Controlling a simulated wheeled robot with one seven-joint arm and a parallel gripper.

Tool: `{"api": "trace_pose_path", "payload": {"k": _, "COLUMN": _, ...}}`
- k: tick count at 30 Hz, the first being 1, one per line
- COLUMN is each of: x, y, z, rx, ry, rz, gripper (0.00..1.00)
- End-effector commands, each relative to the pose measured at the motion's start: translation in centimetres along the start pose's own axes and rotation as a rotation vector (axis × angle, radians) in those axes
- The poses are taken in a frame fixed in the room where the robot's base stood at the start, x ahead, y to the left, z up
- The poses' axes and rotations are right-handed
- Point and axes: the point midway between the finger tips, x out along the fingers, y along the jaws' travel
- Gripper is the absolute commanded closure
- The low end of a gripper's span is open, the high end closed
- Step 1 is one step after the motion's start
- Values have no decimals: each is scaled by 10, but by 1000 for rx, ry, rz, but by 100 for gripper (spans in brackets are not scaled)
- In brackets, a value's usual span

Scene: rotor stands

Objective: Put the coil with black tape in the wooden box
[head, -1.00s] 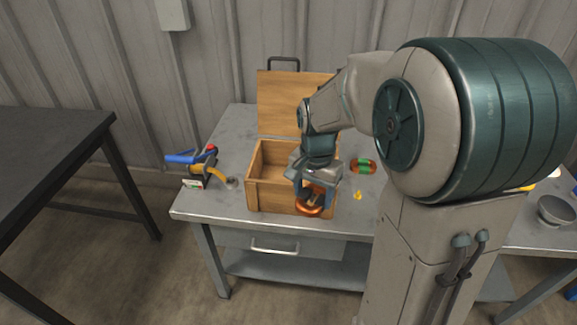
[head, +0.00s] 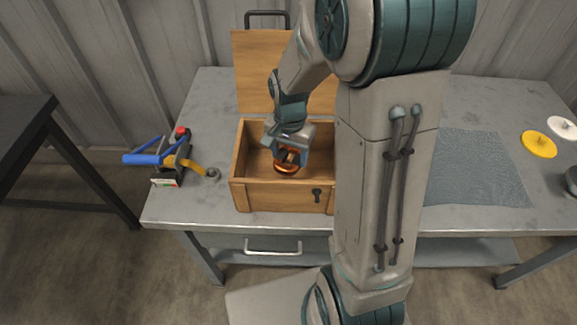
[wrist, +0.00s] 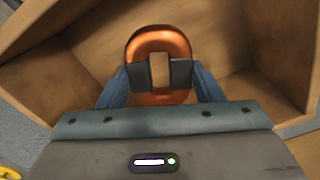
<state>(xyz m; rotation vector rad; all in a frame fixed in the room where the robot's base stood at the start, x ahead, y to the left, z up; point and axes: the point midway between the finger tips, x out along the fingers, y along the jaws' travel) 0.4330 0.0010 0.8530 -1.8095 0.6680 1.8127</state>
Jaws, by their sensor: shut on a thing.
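The open wooden box (head: 262,197) stands on the grey workbench, its lid (head: 262,72) raised at the back. My gripper (head: 289,155) is shut on a copper-orange coil (head: 286,169), within the box opening in the head view. In the wrist view the coil (wrist: 160,43) is an oblong ring between the fingers (wrist: 160,74), with wooden walls around it. Dark patches cover both its sides; I cannot tell black tape from finger pads. Whether the coil touches the box floor is unclear. My arm hides the box's right side.
A blue-handled tool (head: 165,157) stands left of the box. A grey mat (head: 470,170) lies to the right, with a yellow disc (head: 539,144) and a white disc (head: 562,127) beyond it. A dark table (head: 25,110) stands at far left.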

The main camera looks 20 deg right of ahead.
Motion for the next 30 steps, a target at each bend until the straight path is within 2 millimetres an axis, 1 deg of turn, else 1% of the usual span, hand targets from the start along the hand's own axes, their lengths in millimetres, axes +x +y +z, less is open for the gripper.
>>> {"api": "trace_pose_path", "payload": {"k": 1, "x": 8, "y": 0, "z": 0, "rx": 0, "ry": -1, "rz": 1, "gripper": 74}}
{"api": "trace_pose_path", "payload": {"k": 5, "x": 19, "y": 0, "z": 0, "rx": 0, "ry": 0, "rz": 0, "gripper": 74}}
{"api": "trace_pose_path", "payload": {"k": 12, "x": 51, "y": 0, "z": -1, "rx": -1, "ry": 0, "rz": 0, "gripper": 74}}
{"api": "trace_pose_path", "payload": {"k": 15, "x": 56, "y": 0, "z": -1, "rx": -1, "ry": 1, "rz": -1, "gripper": 74}}
{"api": "trace_pose_path", "payload": {"k": 22, "x": 55, "y": 0, "z": -1, "rx": -1, "ry": 2, "rz": -2, "gripper": 74}}
{"api": "trace_pose_path", "payload": {"k": 26, "x": 60, "y": 0, "z": -1, "rx": 0, "ry": 2, "rz": -1, "gripper": 74}}
{"api": "trace_pose_path", "payload": {"k": 27, "x": 59, "y": 0, "z": -1, "rx": 0, "ry": 2, "rz": -1, "gripper": 32}}
{"api": "trace_pose_path", "payload": {"k": 28, "x": 59, "y": 0, "z": -1, "rx": 0, "ry": 2, "rz": -1, "gripper": 24}}
{"api": "trace_pose_path", "payload": {"k": 29, "x": 59, "y": 0, "z": -1, "rx": 0, "ry": 2, "rz": -1, "gripper": 19}}
{"api": "trace_pose_path", "payload": {"k": 30, "x": 59, "y": 0, "z": -1, "rx": 0, "ry": 2, "rz": -1, "gripper": 19}}
